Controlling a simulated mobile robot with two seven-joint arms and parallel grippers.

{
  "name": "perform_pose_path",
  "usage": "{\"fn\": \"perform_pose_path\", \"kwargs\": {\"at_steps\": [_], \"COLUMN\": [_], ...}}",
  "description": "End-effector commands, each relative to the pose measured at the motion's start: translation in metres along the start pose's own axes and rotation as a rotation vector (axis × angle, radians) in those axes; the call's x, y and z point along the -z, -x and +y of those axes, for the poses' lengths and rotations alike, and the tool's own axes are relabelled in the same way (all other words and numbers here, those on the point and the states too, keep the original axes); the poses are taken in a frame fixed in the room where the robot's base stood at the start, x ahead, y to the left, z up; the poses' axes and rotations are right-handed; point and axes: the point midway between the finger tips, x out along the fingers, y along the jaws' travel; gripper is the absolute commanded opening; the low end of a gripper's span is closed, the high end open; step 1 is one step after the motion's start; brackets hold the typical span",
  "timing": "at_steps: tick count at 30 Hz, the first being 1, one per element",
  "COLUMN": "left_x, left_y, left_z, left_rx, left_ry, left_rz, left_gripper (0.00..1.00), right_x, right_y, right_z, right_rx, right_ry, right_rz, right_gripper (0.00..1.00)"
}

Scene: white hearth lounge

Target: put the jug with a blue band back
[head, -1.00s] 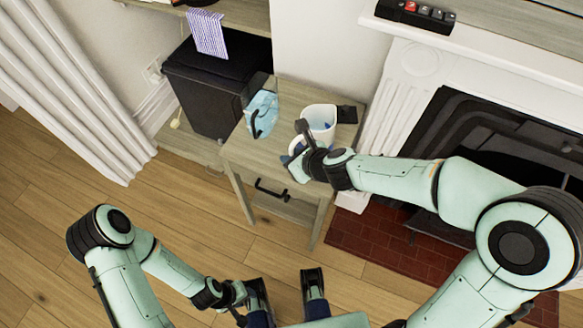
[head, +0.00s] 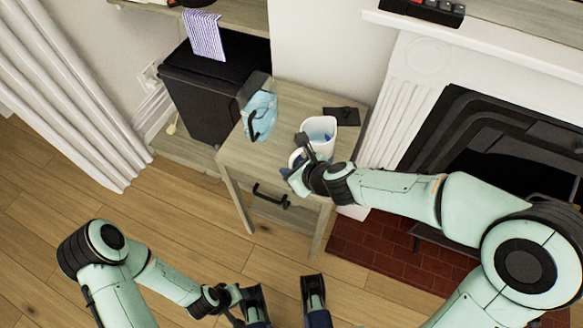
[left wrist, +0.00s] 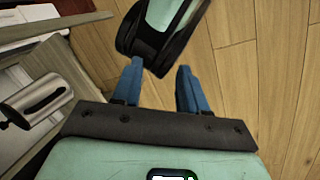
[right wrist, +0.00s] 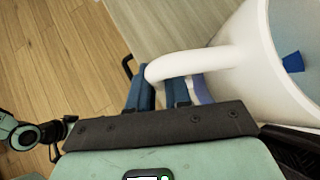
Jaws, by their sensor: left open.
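The jug with a blue band (head: 322,130) is white and open-topped, over the front right of the small wooden table (head: 245,155). Its wall and looped handle (right wrist: 205,62) fill the right of the right wrist view, with a bit of blue band (right wrist: 203,90) beside the fingers. My right gripper (head: 303,152) is shut on the handle; the right wrist view shows its fingers (right wrist: 158,92) close around it. I cannot tell whether the base touches the tabletop. My left gripper (head: 284,300) is open and empty above the floor; its spread fingers show in the left wrist view (left wrist: 158,88).
A light blue item with a dark handle (head: 262,115) stands on the table left of the jug. A flat dark piece (head: 342,116) lies behind the jug. A black box (head: 200,95) stands to the left, the white fireplace (head: 425,80) to the right. Open floor lies in front.

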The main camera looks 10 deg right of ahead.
Motion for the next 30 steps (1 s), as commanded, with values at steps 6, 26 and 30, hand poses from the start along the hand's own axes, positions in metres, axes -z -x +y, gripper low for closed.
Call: {"fn": "perform_pose_path", "kwargs": {"at_steps": [6, 26, 30], "left_x": [0.0, -0.046, -0.051], "left_y": [0.0, 0.05, 0.06], "left_z": [0.0, 0.013, 0.014], "left_rx": [0.0, 0.002, 0.007], "left_ry": [0.0, -0.007, -0.005], "left_rz": [0.0, -0.136, -0.156], "left_gripper": [0.43, 0.43, 0.43], "right_x": [0.0, -0.006, -0.005], "right_y": [0.0, 0.087, 0.109], "right_z": [0.0, -0.002, -0.001], "right_rx": [0.0, 0.004, 0.002], "right_ry": [0.0, -0.002, -0.001], "right_rz": [0.0, -0.002, -0.001], "right_gripper": [0.43, 0.43, 0.43]}}
